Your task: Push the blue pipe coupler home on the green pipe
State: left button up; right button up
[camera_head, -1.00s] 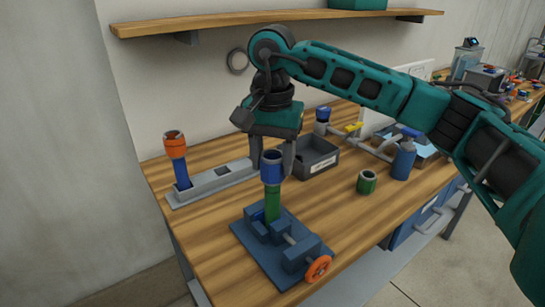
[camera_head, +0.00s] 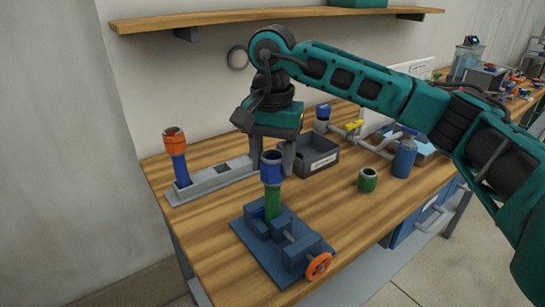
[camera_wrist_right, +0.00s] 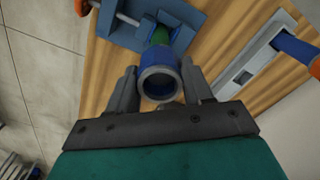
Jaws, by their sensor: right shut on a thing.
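The blue pipe coupler (camera_head: 271,172), with a grey ring at its top, stands upright on the upper end of the green pipe (camera_head: 272,206). The pipe is clamped upright in a blue vise (camera_head: 258,252), and a length of green shows between coupler and vise. My right gripper (camera_head: 272,164) points down with its fingers on either side of the coupler, shut on it. In the right wrist view the coupler (camera_wrist_right: 160,80) sits between the fingertips, its open ring toward the camera, with the green pipe (camera_wrist_right: 160,36) beyond it. How deep the pipe sits inside is hidden. My left gripper is out of view.
An orange-topped blue pipe (camera_head: 176,155) stands on a grey base (camera_head: 215,180) at the left. A dark bin (camera_head: 318,166) is behind the gripper. A green ring (camera_head: 367,180) and blue cylinder (camera_head: 403,160) are at right. The vise has an orange handwheel (camera_head: 318,266).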

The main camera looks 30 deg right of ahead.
jog(key=shift+f, duration=0.15)
dwell(0.3)
jog(key=shift+f+b, duration=0.45)
jog(key=shift+b, duration=0.1)
dwell(0.3)
jog(key=o, duration=0.9)
jog(key=shift+c, duration=0.2)
jog(key=shift+r+p, duration=1.65)
jog(key=shift+r, duration=0.65)
jog(key=o, duration=0.6)
jog(key=shift+c, duration=0.2)
